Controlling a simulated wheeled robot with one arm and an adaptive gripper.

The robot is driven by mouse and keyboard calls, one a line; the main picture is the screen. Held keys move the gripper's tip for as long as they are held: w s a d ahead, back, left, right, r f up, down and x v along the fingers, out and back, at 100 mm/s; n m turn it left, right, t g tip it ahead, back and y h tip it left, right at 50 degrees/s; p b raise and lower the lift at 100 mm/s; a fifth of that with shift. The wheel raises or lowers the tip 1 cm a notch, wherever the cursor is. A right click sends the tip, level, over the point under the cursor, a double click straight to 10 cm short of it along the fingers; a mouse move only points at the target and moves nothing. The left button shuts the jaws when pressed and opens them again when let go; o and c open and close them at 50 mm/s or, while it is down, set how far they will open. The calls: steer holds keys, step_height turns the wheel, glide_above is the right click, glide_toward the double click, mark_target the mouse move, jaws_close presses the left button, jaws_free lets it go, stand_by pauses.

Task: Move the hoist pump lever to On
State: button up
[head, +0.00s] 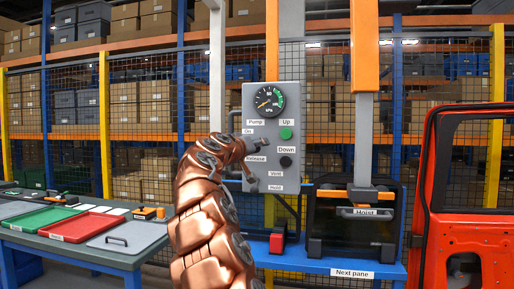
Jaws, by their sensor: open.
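The grey hoist control panel (293,101) stands upright in the middle of the head view. It has a gauge (264,102) and the labels Pump, On and Release on its left side. The pump lever cannot be told apart clearly, as my copper arm crosses this area. My gripper (260,148) is at the arm's far end, small and dark, in front of the panel between the On and Release labels. Its fingers are largely hidden, and contact with the lever cannot be made out. A grey handle-like part (249,181) shows lower down, below Release.
A green Up button (286,133) and black Down button (286,161) sit to the right. The hoist (365,198) hangs beside the panel over a dark frame. A red door (470,235) stands at right. A table (60,244) with trays is at left.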

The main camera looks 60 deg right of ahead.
steer(key=shift+c, duration=0.5)
jaws_close()
